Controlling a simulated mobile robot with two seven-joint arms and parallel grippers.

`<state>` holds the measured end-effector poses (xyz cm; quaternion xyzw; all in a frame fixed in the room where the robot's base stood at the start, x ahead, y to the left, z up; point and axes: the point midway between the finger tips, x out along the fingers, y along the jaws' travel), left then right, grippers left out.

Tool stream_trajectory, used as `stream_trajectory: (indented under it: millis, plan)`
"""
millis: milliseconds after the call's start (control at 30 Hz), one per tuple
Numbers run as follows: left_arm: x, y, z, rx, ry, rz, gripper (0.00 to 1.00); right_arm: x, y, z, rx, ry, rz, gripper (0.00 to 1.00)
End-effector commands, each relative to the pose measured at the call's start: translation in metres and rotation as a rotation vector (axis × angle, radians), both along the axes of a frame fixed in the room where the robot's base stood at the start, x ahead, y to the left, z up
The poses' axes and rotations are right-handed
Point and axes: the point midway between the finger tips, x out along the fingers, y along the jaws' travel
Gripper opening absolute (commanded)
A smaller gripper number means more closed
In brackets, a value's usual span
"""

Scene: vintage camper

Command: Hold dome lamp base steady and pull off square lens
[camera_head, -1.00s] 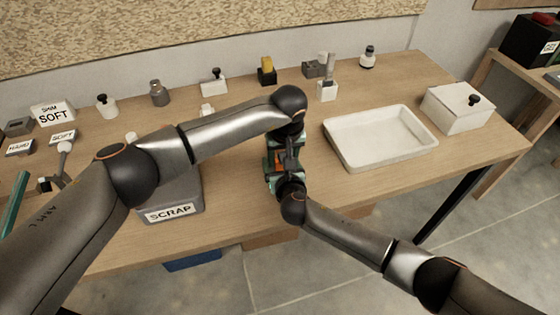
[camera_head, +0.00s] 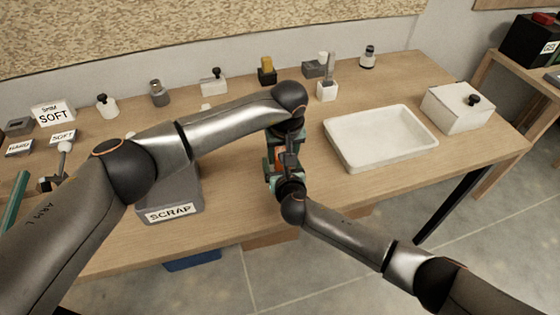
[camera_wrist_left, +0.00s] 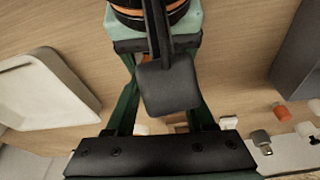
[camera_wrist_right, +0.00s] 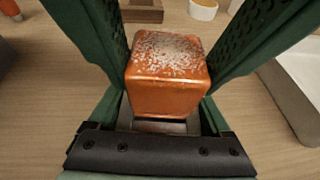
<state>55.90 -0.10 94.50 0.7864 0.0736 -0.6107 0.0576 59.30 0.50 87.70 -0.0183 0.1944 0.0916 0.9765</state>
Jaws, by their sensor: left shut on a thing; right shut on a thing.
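The orange square lens (camera_wrist_right: 168,60) sits between the green fingers of my right gripper (camera_wrist_right: 168,90) in the right wrist view, its top frosted with pale specks. In the head view a sliver of the orange lens (camera_head: 281,155) shows between the two grippers. My right gripper (camera_head: 280,170) comes from below and is shut on the lens. A dark block and stem (camera_wrist_left: 168,85) cover the middle of the left wrist view.
A grey SCRAP bin (camera_head: 172,213) stands left of the grippers. An empty white tray (camera_head: 345,155) is close on the right, with a white lidded box (camera_head: 457,112) beyond. Several small items line the table's back. The front edge is near the grippers.

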Motion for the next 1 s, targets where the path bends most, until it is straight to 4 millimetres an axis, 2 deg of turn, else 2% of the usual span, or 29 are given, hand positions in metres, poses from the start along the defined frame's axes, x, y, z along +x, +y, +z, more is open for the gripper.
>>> stream_trajectory:
  millis: [433, 833, 1000]
  plan:
    - [0.000, 0.000, 0.019, 0.000, -0.001, 0.000, 0.00, -0.001, -0.001, -0.002, -0.002, 0.003, -0.001, 0.05]
    - [0.000, 0.000, 0.021, 0.000, -0.001, 0.000, 0.00, -0.001, -0.001, -0.001, -0.002, 0.003, -0.001, 0.05]
    - [0.001, 0.000, 0.029, -0.001, -0.002, 0.000, 0.00, -0.001, -0.001, -0.001, -0.002, 0.003, -0.001, 0.05]
